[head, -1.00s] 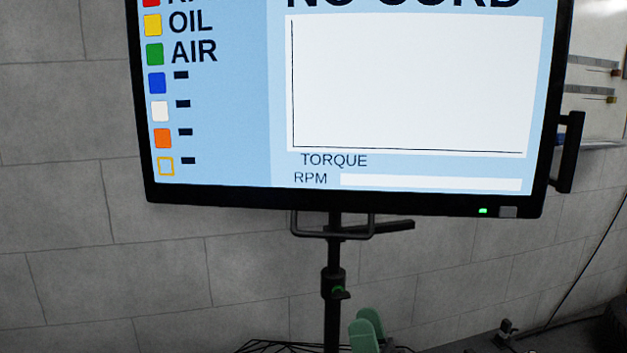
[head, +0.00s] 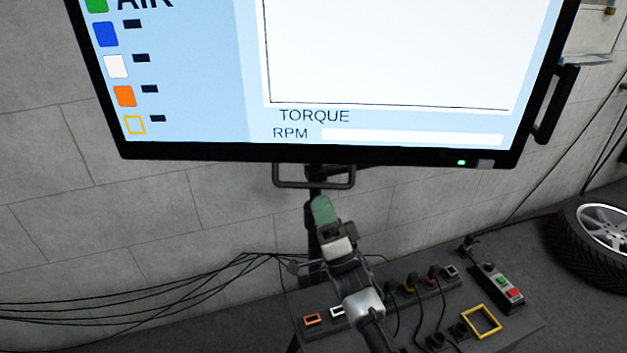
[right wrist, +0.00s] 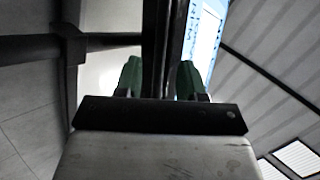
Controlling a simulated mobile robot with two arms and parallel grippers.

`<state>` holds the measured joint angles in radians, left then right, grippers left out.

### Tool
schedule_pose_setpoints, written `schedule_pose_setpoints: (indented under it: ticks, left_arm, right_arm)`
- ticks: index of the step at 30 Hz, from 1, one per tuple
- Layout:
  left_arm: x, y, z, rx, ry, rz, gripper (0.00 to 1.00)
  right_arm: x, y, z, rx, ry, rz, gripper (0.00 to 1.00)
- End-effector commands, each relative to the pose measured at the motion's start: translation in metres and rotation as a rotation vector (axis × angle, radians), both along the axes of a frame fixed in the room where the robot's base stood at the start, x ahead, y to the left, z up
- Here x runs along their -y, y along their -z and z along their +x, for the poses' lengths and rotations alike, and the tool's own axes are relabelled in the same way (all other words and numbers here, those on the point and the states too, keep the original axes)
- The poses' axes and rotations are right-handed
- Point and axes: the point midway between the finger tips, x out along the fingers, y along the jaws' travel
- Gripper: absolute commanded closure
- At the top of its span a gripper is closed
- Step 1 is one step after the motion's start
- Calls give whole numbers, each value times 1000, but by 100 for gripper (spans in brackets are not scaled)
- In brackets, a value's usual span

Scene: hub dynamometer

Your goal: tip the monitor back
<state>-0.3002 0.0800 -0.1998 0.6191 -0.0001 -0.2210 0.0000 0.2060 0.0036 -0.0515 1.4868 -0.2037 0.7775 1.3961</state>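The monitor (head: 300,150) is a large black-framed screen on a dark stand, with its lower part filling the top of the head view. A dark loop handle (head: 287,184) hangs under its bottom edge, and another handle (head: 556,105) is on its right side. My right gripper (head: 322,208) has green fingers and is just below the loop handle. In the right wrist view its fingers (right wrist: 160,78) are apart, with a dark bar across the view beyond them. I cannot tell whether they touch it. The bright screen shows at the upper right there. My left gripper is not in view.
A grey bench (head: 400,325) with plugs, sockets and cables stands below. On it are a yellow frame (head: 481,321) and a box with green and red buttons (head: 502,283). A wheel (head: 595,230) is at the right. Black cables (head: 150,290) run along the wall at left.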

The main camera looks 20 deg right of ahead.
Motion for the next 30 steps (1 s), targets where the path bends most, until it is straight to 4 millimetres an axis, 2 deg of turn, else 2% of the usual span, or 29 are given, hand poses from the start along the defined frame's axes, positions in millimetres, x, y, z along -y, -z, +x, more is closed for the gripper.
schedule_pose_setpoints:
  ticks: [3,7,19,20,27,30]
  left_arm:
    - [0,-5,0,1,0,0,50]
    - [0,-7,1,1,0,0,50]
    - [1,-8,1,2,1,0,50]
    - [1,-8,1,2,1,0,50]
    - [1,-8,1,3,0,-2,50]
    - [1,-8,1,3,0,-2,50]
  right_arm:
    - [-4,-18,13,2,2,1,61]
    - [-6,-29,23,1,1,0,61]
    - [-8,-35,28,-1,1,-1,61]
    - [-8,-35,28,-1,1,-1,62]
    - [-8,-35,28,-1,1,-1,99]
    - [-8,-35,28,-1,1,-1,100]
